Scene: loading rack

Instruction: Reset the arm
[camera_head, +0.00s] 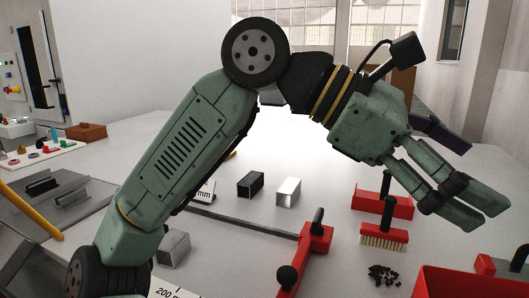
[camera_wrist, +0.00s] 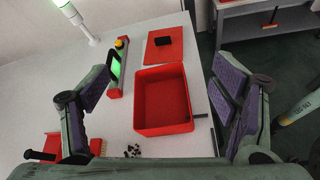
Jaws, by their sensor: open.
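My green arm rises from the lower left of the head view and bends over at a dark wheel-like joint. My gripper (camera_head: 474,178) hangs at its end on the right, above the table and pointing down to the right. In the wrist view my gripper (camera_wrist: 168,95) shows its two purple-padded fingers spread wide apart, with nothing between the pads. Below and between them lies an open red bin (camera_wrist: 187,127), which looks empty. The gripper touches nothing that I can see.
A dark block (camera_head: 250,184), a silver block (camera_head: 288,192) and a grey block (camera_head: 174,249) stand on the white table.

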